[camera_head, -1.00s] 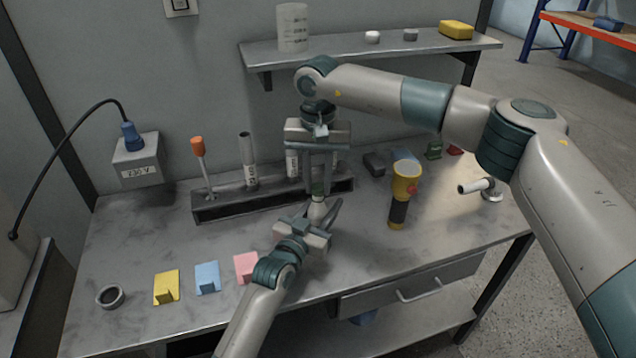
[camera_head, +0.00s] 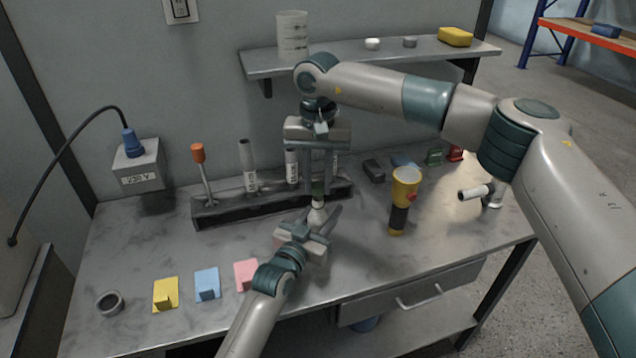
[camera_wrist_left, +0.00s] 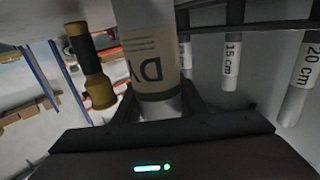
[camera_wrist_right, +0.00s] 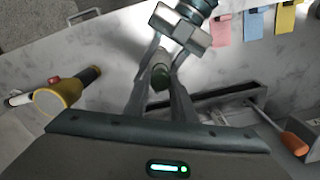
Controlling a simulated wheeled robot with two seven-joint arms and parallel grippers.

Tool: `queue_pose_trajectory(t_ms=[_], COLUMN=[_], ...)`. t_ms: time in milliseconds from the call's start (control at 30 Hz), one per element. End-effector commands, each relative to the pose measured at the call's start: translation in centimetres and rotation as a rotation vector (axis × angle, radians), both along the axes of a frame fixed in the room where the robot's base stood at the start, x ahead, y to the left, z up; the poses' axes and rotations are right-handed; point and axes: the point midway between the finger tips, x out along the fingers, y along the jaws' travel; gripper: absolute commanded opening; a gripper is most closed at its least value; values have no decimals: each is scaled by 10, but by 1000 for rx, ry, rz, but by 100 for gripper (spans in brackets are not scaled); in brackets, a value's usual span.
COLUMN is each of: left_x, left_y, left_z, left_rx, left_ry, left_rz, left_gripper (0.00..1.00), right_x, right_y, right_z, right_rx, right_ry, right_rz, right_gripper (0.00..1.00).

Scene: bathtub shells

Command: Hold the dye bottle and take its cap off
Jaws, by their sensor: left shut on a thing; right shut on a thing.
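The dye bottle (camera_head: 317,214) is small and pale in the head view, upright above the bench. My left gripper (camera_head: 317,222) is shut on its body from the front. The cap also shows between the right fingers in the right wrist view (camera_wrist_right: 160,78). I cannot tell whether a gap separates cap and bottle.
A rack (camera_head: 270,203) with an orange-handled tool and labelled tubes stands behind the bottle. A yellow flashlight (camera_head: 402,190) stands to its right. Yellow, blue and pink cards (camera_head: 207,284) and a dark ring (camera_head: 109,302) lie at front left. A shelf (camera_head: 350,60) hangs above.

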Motion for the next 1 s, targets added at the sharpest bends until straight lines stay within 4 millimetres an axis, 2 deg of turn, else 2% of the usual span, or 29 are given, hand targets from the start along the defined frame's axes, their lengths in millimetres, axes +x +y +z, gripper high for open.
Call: queue_pose_trajectory(t_ms=[300,600,633,700,1000], left_x=[0,0,0,0,0], left_y=[0,0,0,0,0], left_z=[-1,0,0,0,0], left_rx=[0,0,0,0,0], left_ry=[1,1,1,1,0], left_rz=[0,0,0,0,0], left_gripper=[0,0,44,59,59], right_x=[0,0,0,0,0], right_y=[0,0,0,0,0], right_z=[31,33,33,33,33], right_rx=[1,1,1,1,1], right_ry=[-1,0,0,0,0], right_rz=[0,0,0,0,0], right_gripper=[0,0,0,0,0])
